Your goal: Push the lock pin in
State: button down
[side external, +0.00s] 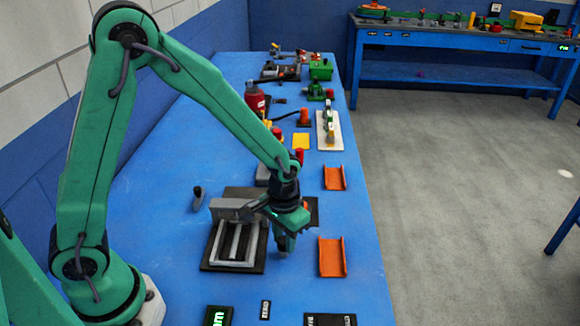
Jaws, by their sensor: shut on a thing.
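My gripper (283,247) points down at the right edge of a black fixture plate (215,264). The plate carries a grey metal frame with parallel bars (237,242) and a grey block (232,208) along its far side. My gripper is shut on a small part at the plate's right side, which I take to be the lock pin. The jaws hide most of it, so I cannot tell how deep it sits.
Two orange channel pieces (331,257) (334,178) lie to the right. A dark upright handle (198,196) stands to the left. Labels (218,316) lie at the front.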

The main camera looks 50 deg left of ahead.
aim_at(284, 240)
jog(key=shift+f, duration=0.2)
jog(key=c, duration=1.1)
grip_release()
jog(key=shift+r, duration=0.2)
jog(key=shift+r, duration=3.75)
